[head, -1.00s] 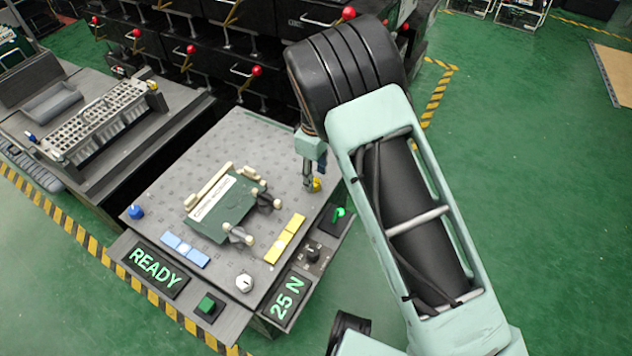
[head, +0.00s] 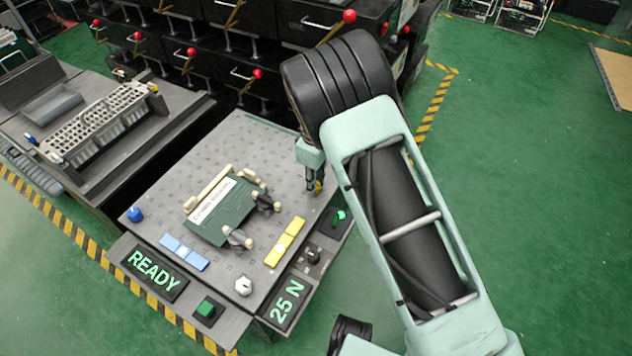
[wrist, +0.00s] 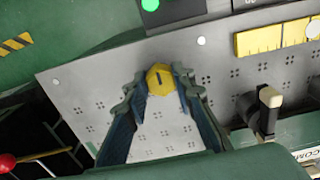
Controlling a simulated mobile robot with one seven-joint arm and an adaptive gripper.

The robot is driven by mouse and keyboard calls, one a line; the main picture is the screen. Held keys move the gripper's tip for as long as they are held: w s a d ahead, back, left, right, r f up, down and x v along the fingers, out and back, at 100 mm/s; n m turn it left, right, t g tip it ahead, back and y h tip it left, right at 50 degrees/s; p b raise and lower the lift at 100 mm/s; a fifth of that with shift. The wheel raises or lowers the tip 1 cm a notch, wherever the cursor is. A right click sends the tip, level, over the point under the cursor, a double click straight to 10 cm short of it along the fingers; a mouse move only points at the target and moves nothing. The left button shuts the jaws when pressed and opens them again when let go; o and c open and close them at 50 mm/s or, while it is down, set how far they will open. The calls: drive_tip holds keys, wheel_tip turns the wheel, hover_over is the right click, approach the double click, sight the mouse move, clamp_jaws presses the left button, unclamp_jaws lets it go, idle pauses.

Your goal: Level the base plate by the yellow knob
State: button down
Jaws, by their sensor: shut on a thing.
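The yellow knob (wrist: 160,79) sits near the edge of the grey base plate (wrist: 100,90), with a dark mark on its top. My gripper (wrist: 160,84) is shut on the yellow knob, one blue-grey finger on each side of it. In the head view my gripper (head: 314,187) points down at the plate's right side and mostly hides the knob. The base plate also shows in the head view (head: 262,145). A blue knob (head: 135,214) stands at its left corner. A blue level strip (head: 184,251) and a yellow level strip (head: 285,241) lie on the plate.
A green fixture with dark clamps (head: 222,212) stands mid-plate. A READY display (head: 154,273), a 25 N display (head: 287,299), a white knob (head: 243,285) and a green button (head: 207,308) line the front. Red-knobbed levers (head: 257,74) stand behind.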

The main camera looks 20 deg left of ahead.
drive_tip(key=shift+m, duration=0.3)
drive_tip(key=m+p, duration=0.2)
drive_tip(key=m, duration=0.1)
drive_tip(key=shift+r+m, duration=0.1)
drive_tip(key=shift+m, duration=0.2)
drive_tip(key=m+p, duration=0.1)
drive_tip(key=m, duration=0.4)
drive_tip(key=shift+s+a, duration=0.1)
drive_tip(key=shift+s, duration=0.05)
drive_tip(key=m+p, duration=0.1)
drive_tip(key=m, duration=0.4)
drive_tip(key=shift+m, duration=0.4)
drive_tip(key=m+p, duration=0.1)
drive_tip(key=m, duration=0.3)
drive_tip(key=shift+a+m, duration=0.15)
drive_tip(key=shift+m, duration=0.15)
drive_tip(key=c, duration=1.6)
unclamp_jaws()
